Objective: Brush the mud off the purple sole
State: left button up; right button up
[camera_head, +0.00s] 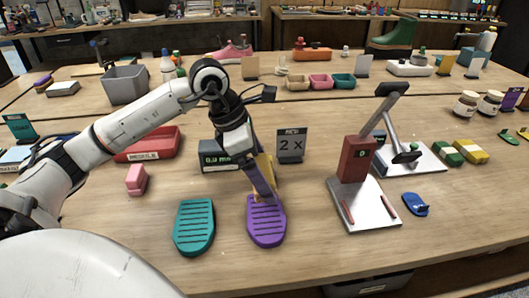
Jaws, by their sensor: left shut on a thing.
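The purple sole (266,226) lies flat on the table at the front middle, with dark grooves across it. My left gripper (250,158) is above the far end of the sole, pointing down. Any mud is too small or hidden to make out. My right gripper is not in view.
A teal sole (194,228) lies just left of the purple one. A red post on a metal base (368,215) stands right. A pink block (136,180) and red tray (150,143) are left.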

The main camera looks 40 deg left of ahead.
pick_arm(q)
jog(key=shift+r, duration=0.65)
jog(key=shift+r+p, duration=0.9)
jog(key=shift+r, duration=0.3)
